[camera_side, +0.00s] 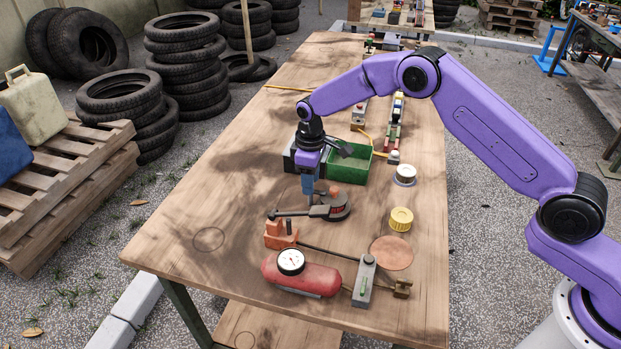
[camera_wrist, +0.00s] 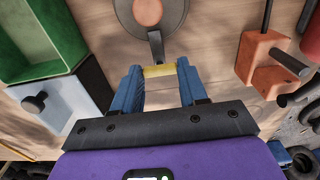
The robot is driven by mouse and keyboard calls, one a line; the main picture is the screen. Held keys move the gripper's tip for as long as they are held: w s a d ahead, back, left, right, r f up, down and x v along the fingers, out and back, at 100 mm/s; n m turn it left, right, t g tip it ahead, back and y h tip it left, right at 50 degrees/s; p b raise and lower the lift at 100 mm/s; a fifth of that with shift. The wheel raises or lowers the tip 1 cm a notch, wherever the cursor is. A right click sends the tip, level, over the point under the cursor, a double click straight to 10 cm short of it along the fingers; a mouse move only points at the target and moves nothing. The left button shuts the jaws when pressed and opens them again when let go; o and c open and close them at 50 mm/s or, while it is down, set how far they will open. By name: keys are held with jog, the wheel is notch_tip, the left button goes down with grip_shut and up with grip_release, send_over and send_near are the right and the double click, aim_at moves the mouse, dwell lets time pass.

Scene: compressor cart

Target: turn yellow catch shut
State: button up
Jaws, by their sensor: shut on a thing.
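The yellow catch (camera_wrist: 160,71) is a short bar between my two blue fingertips in the wrist view. It sits by the end of a dark grey arm that runs from a round grey fitting (camera_wrist: 172,14) with a copper-coloured centre. In the side view the round fitting (camera_side: 338,206) lies on the bench, with a dark bar reaching left from it. My gripper (camera_side: 309,202) points down at the fitting's near-left side and hides the catch there. My gripper (camera_wrist: 160,72) is shut on the catch, a fingertip on each side.
A green bin (camera_side: 350,166) stands behind the gripper, beside a grey box with a black knob (camera_wrist: 35,103). An orange block (camera_side: 279,236) and red tank (camera_side: 318,279) with a gauge lie in front. A yellow cap (camera_side: 401,219) stands right. The bench's left side is clear.

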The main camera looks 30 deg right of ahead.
jog(key=o, duration=1.1)
jog(key=shift+c, duration=0.2)
jog(key=shift+r, duration=0.1)
notch_tip(320, 180, up, 17)
jog(key=shift+r, duration=0.15)
